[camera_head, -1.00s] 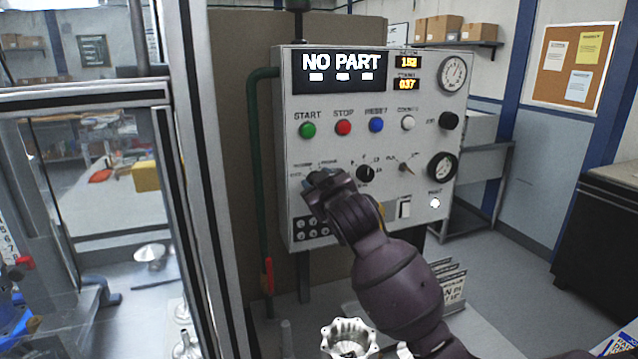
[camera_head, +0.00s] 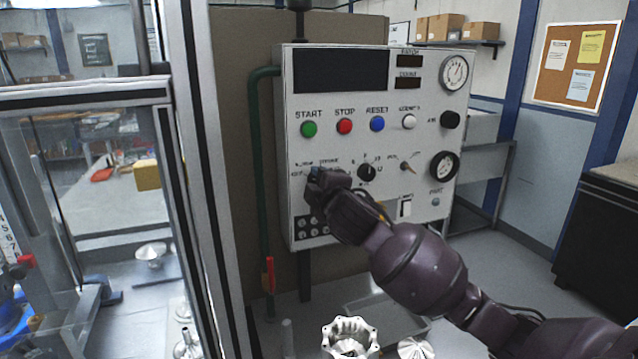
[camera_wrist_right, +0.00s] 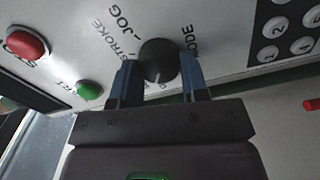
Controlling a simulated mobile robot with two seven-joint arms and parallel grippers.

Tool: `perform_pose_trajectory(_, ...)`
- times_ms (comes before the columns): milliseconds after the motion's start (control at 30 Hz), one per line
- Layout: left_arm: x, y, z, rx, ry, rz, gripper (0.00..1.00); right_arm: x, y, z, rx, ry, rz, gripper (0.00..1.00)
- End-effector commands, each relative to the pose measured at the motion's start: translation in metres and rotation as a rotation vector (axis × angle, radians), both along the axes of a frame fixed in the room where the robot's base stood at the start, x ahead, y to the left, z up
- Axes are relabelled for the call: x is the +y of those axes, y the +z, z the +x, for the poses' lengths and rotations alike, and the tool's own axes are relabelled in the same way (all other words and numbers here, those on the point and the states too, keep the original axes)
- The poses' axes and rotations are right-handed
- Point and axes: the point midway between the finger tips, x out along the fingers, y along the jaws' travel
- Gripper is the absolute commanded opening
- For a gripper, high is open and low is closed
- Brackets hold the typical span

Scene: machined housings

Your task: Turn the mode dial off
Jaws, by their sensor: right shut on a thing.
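The mode dial (camera_wrist_right: 158,58) is a round black knob on the grey control panel (camera_head: 300,90). In the right wrist view it sits between the blue fingers of my right gripper (camera_wrist_right: 158,72), which is shut on it from both sides. The labels MODE, JOG and STROKE are printed around it. Its pale mark points down the picture, toward the gripper body; the lettering there is mostly hidden. In the head view my right gripper (camera_head: 322,180) is at the panel's lower left and covers the dial. The display (camera_head: 341,70) is dark. My left gripper is not in view.
START, STOP, RESET and a white button form a row above; another black selector knob (camera_head: 366,172) is to the right. A green pipe (camera_head: 257,180) runs down the panel's left side. A machined housing (camera_head: 350,338) stands below. A metal-framed glass enclosure is at the left.

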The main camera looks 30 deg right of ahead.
Motion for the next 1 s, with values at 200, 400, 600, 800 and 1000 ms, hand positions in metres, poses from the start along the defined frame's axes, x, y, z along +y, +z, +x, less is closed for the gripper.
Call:
perform_pose_trajectory(200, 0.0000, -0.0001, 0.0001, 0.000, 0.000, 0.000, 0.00, -0.0001, -0.0003, 0.0001, 0.029, 0.000, -0.125, 0.17)
perform_pose_trajectory(400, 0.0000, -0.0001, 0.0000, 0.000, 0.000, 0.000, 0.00, 0.0000, -0.0006, 0.0001, 0.045, 0.000, -0.187, 0.17)
perform_pose_trajectory(600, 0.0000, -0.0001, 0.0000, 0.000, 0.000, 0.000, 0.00, 0.0003, -0.0009, 0.0001, 0.051, 0.000, -0.211, 0.17)
perform_pose_trajectory(800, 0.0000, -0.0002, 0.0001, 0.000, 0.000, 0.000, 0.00, 0.0003, -0.0010, 0.0001, 0.051, 0.000, -0.213, 0.17)
perform_pose_trajectory(1000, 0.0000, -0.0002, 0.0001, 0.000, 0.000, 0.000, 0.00, 0.0002, -0.0009, 0.0000, 0.051, 0.000, -0.212, 0.46)
